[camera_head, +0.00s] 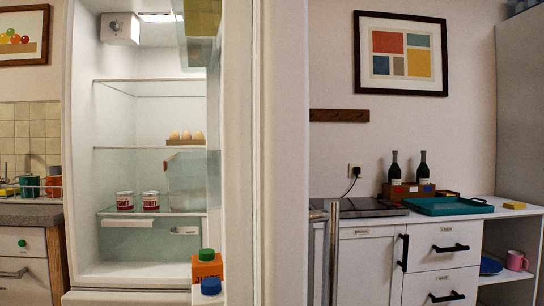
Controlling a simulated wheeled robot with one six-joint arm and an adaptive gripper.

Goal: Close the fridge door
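The white fridge (82,150) stands open at the left, with its lit interior facing me. Its door (285,150) is swung out toward me and seen nearly edge-on, right of the interior. The metal bar handle (333,260) sticks out on the door's right, outer side; its lower end is cut off by the frame. Door bins on the inner side hold an orange juice carton (207,268) with a green cap, and a blue cap (211,286) shows in front of it. My gripper is not in view.
Inside are eggs (186,135) and two red-and-white jars (150,200) on shelves. Right of the door is a white counter with a dark hob (360,207), a teal tray (447,206) and two dark bottles (394,168).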

